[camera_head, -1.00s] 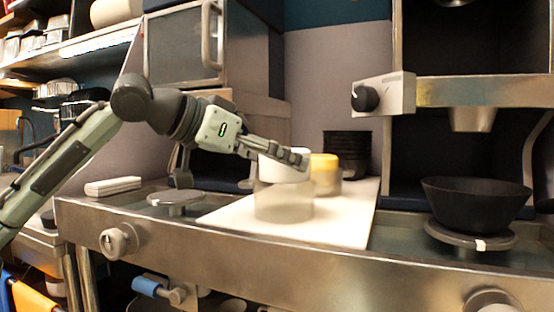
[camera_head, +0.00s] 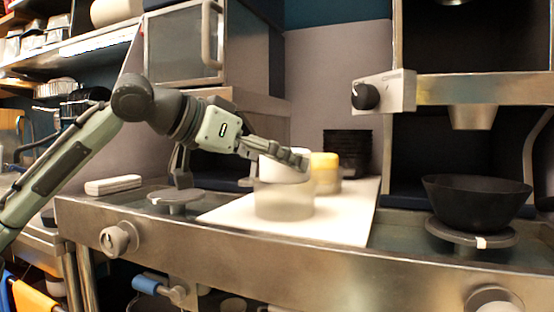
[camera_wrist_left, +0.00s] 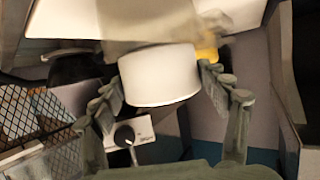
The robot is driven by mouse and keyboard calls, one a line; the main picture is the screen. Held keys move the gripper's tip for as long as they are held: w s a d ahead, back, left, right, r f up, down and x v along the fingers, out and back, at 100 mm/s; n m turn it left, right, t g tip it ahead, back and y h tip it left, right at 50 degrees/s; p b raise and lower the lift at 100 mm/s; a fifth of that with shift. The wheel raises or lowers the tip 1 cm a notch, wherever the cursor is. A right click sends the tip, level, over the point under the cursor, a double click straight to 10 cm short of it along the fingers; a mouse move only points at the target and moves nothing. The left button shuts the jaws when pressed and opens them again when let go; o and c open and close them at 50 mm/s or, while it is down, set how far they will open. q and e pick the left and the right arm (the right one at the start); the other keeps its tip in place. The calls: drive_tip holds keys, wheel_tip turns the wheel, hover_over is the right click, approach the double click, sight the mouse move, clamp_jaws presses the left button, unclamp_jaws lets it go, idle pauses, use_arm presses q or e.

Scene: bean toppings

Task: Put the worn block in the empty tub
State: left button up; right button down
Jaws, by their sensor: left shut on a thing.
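My left gripper (camera_head: 284,158) is shut on a white round block (camera_head: 272,174), which also shows between its fingers in the left wrist view (camera_wrist_left: 160,76). The block is held at the mouth of a clear, frosted tub (camera_head: 284,206). Its lower edge meets or dips just inside the rim; I cannot tell how far. The tub stands on a white board and looks empty below the block. It also shows beyond the block in the left wrist view (camera_wrist_left: 150,32). Wear on the block cannot be made out. My right gripper is not in view.
A second tub with a yellow block (camera_head: 324,168) stands just behind. Black stacked bowls (camera_head: 347,150) are at the back of the white board (camera_head: 345,225). A black bowl (camera_head: 478,203) sits on a round plate at right. A white bar (camera_head: 113,185) lies at left.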

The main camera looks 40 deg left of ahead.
use_arm(q)
drive_tip(key=shift+f+b, duration=0.55)
idle(0.5)
drive_tip(key=o, duration=1.5)
drive_tip(key=shift+f, duration=0.1)
drive_tip(key=v, duration=1.2)
drive_tip(key=shift+s, duration=0.1)
